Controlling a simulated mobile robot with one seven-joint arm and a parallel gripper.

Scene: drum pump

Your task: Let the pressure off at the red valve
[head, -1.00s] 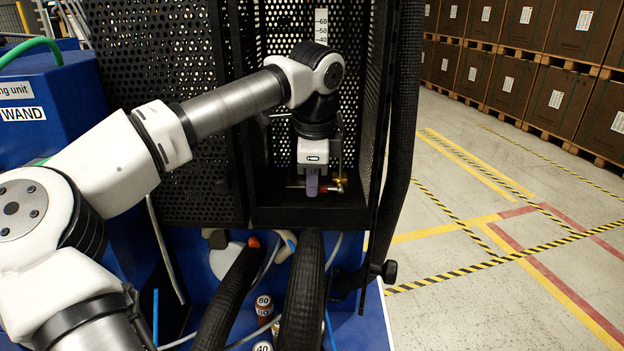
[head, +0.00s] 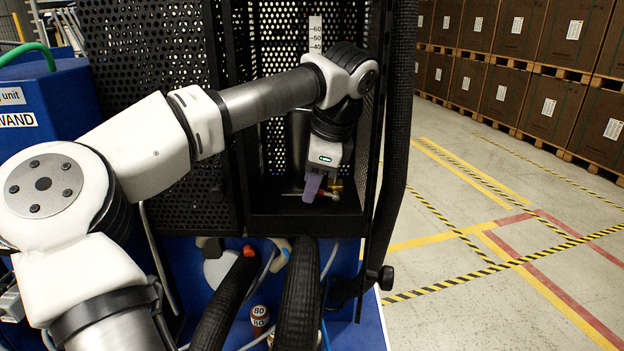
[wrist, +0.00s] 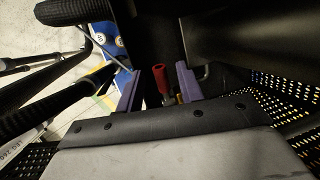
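The red valve (wrist: 160,78) shows as a red handle with a brass part below it in the wrist view. It appears between the two purple fingers of my gripper (wrist: 159,88), with visible gaps on both sides. My gripper is open and empty. In the head view my gripper (head: 312,188) points down and tilts, inside the black perforated cage, at the small valve fittings. Brass (head: 336,186) shows just right of the fingers. The fingers hide most of the valve there. I cannot tell whether a finger touches it.
The black perforated cage (head: 160,110) surrounds the gripper at left and back, with a post and thick black hose (head: 396,150) at right. A scale strip (head: 316,35) stands behind my wrist. More black hoses (head: 299,290) run below. The floor at right is clear.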

